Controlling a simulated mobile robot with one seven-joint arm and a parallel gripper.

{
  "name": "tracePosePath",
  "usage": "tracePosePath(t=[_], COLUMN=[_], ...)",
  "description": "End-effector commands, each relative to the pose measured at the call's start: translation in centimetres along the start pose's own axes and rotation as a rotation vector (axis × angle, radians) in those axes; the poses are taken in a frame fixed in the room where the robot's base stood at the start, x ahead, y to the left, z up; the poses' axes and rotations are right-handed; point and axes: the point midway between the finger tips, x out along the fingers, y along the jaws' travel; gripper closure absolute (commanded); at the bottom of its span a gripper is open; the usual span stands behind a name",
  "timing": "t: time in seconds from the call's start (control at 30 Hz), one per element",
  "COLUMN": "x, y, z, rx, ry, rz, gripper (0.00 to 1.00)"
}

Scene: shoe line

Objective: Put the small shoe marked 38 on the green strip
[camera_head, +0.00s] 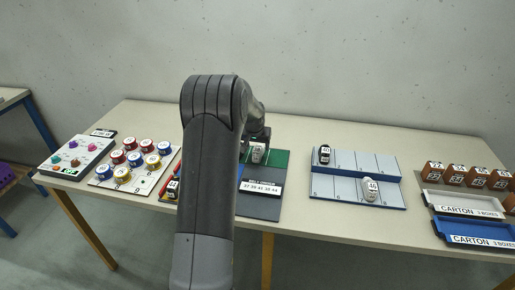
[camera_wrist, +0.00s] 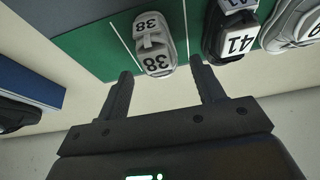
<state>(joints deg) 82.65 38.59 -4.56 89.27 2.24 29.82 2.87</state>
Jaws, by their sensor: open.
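The small shoe marked 38 (camera_wrist: 155,47) is white and grey and rests on the green strip (camera_wrist: 88,49) in the wrist view, beside a white dividing line. In the head view the shoe (camera_head: 258,153) shows on the green strip (camera_head: 279,158), just below my gripper. My gripper (camera_wrist: 162,82) is open, its two fingers either side of the shoe's near end, with nothing between the fingertips that I can see held. A dark shoe marked 41 (camera_wrist: 232,33) stands on the strip to the right of the 38 shoe.
Another grey shoe (camera_wrist: 292,27) stands beyond the 41. A blue-grey rack (camera_head: 335,188) with shoes marked 40 and 46 is to the right. Carton trays (camera_head: 465,203) and orange boxes are far right. Colored round tins (camera_head: 133,160) are left. Bare table lies between rack and trays.

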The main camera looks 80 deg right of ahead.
Motion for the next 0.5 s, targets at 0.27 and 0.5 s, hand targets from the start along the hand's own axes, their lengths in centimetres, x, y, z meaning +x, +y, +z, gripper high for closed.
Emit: tracePosePath(t=[0.27,0.5], x=[-6.0,-9.2], y=[0.0,-0.1], z=[-0.1,0.0], rx=[0.000,-0.001], ry=[0.004,0.001], rz=[-0.001,0.000], gripper=[0.38,0.38])
